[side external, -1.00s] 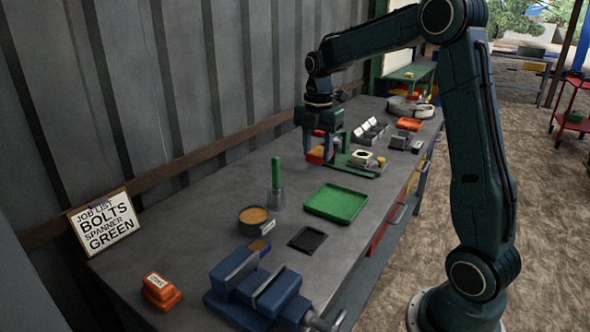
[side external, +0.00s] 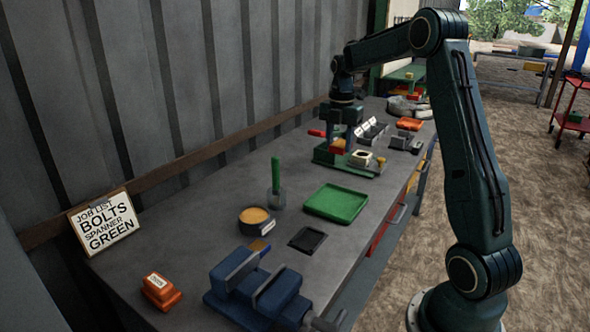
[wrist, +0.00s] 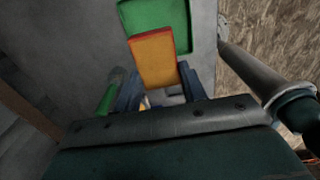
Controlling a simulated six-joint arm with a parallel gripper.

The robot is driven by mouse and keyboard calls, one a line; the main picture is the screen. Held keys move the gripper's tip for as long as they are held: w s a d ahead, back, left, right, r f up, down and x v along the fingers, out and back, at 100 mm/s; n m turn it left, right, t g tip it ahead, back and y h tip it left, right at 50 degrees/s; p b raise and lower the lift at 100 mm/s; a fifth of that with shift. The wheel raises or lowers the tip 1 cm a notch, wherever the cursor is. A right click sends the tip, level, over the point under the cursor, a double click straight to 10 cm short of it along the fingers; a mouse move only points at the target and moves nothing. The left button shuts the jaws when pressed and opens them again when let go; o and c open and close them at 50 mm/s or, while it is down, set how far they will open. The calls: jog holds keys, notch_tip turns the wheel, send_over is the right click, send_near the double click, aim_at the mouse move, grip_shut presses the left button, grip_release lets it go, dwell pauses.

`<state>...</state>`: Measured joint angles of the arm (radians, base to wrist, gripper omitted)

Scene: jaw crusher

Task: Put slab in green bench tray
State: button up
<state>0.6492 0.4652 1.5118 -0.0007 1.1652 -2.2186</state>
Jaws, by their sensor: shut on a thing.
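The slab (side external: 338,146) is an orange-yellow block with red edges. My gripper (side external: 345,139) is shut on it above the far part of the bench. In the wrist view the slab (wrist: 153,60) sticks out between the two fingers of my gripper (wrist: 160,85). The green bench tray (side external: 335,203) lies flat and empty on the bench, nearer the side camera than my gripper. In the wrist view the tray (wrist: 185,22) shows partly behind the slab. Whether the slab touches the green fixture below it is hard to tell.
A green fixture (side external: 330,157) with a cream block (side external: 361,158) stands below and beside my gripper. A green-handled tool (side external: 276,175), a round tin (side external: 256,218) and a black tray (side external: 307,240) lie around the green tray. A blue vise (side external: 260,287) is at the front.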

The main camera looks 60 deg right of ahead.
send_over(334, 206)
notch_tip(334, 206, down, 14)
jog(key=shift+d+r, duration=0.1)
dwell(0.3)
jog(key=shift+f, duration=2.15)
jog(key=shift+f, duration=0.1)
jog(key=o, duration=1.3)
jog(key=shift+c, duration=0.2)
notch_tip(334, 206, up, 12)
